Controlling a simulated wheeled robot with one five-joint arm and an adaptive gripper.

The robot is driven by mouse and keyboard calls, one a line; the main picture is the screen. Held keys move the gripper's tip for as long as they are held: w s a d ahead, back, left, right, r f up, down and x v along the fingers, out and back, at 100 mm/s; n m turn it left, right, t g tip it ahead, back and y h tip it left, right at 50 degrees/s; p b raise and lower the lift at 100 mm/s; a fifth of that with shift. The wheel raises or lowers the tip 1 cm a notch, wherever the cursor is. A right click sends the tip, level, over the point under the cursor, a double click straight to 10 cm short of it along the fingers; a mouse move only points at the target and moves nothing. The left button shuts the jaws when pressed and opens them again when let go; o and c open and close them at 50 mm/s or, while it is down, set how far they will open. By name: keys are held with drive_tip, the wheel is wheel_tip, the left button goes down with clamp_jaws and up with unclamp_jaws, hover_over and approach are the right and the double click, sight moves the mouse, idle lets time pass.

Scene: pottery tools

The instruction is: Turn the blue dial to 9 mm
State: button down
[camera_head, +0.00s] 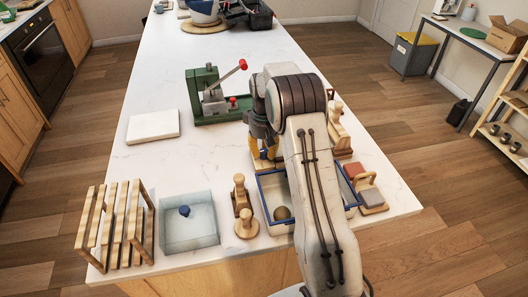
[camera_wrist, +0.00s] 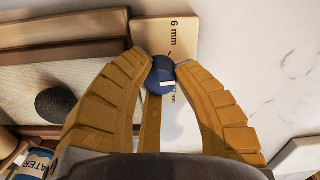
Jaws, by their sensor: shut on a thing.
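The blue dial (camera_wrist: 160,76) sits on a pale wooden plate (camera_wrist: 180,18) in the wrist view. The plate carries a printed "6 mm" above the dial, and a second, partly hidden label ending in "mm" shows just below right of it. A white mark is on the dial's face, toward its lower right. My gripper (camera_wrist: 164,64) has its ochre fingertips on either side of the dial, shut on it.
A blue-rimmed tray (camera_head: 269,218) with a dark round thing stands close by. Wooden stamps (camera_head: 241,197) and a lidded clear box (camera_head: 190,234) are to its left. A green lever press (camera_head: 213,100) stands behind. The counter's middle left is mostly clear.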

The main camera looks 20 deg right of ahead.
sight(264, 151)
drive_tip(key=shift+s+f+m, duration=0.15)
drive_tip(key=shift+f+m, duration=0.05)
drive_tip(key=shift+m, duration=0.3)
drive_tip(key=c, duration=0.9)
unclamp_jaws()
drive_tip(key=shift+r, duration=0.1)
wheel_tip(264, 151, up, 12)
idle(0.5)
